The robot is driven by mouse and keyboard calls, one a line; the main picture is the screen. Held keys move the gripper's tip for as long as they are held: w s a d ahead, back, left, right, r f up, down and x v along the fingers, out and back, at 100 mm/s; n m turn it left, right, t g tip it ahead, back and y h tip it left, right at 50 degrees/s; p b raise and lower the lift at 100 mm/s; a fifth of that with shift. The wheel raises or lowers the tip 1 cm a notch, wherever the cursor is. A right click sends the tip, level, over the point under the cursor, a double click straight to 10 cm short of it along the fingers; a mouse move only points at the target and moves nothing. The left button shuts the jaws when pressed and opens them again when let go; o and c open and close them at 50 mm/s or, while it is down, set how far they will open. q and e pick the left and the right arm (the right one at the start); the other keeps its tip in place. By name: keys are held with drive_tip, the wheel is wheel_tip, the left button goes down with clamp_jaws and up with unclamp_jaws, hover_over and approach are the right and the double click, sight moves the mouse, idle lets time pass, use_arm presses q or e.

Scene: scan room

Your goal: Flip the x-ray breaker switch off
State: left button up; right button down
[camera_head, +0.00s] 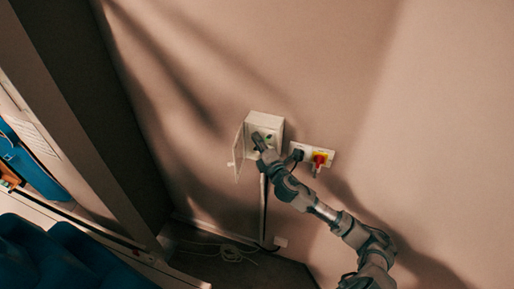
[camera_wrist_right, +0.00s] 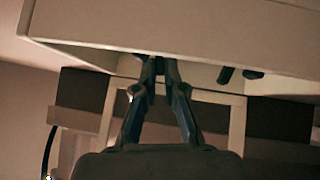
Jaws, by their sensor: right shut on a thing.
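A white breaker box (camera_head: 276,122) is mounted on the wall, and its door (camera_head: 238,153) hangs open to the left. A small green part shows inside it. My right gripper (camera_head: 260,142) reaches into the box's open front from the lower right. In the right wrist view, my right gripper's fingers (camera_wrist_right: 158,66) come together at the box (camera_wrist_right: 190,32), with their tips at its inside. They are shut on what looks like the breaker switch, which the fingertips hide. Two small dark parts (camera_wrist_right: 238,75) show beside the fingertips. My left gripper is not in view.
A white plate with a dark plug (camera_head: 297,155) and a red and yellow rotary switch (camera_head: 320,159) sits right of the box, close to my right arm. A conduit runs down below the box. A loose pale cable (camera_head: 232,255) lies on the floor.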

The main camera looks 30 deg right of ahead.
drive_tip(key=shift+w+f+n+t+b, duration=0.1)
drive_tip(key=shift+f+n+t+b, duration=0.65)
drive_tip(key=shift+b, duration=0.75)
drive_tip(key=shift+r, duration=0.1)
drive_tip(key=c, duration=1.3)
unclamp_jaws()
drive_tip(key=shift+o, duration=0.2)
drive_tip(key=shift+d+r, duration=0.1)
drive_tip(key=shift+d, duration=0.05)
drive_tip(key=v, duration=1.2)
drive_tip(key=shift+d, duration=0.15)
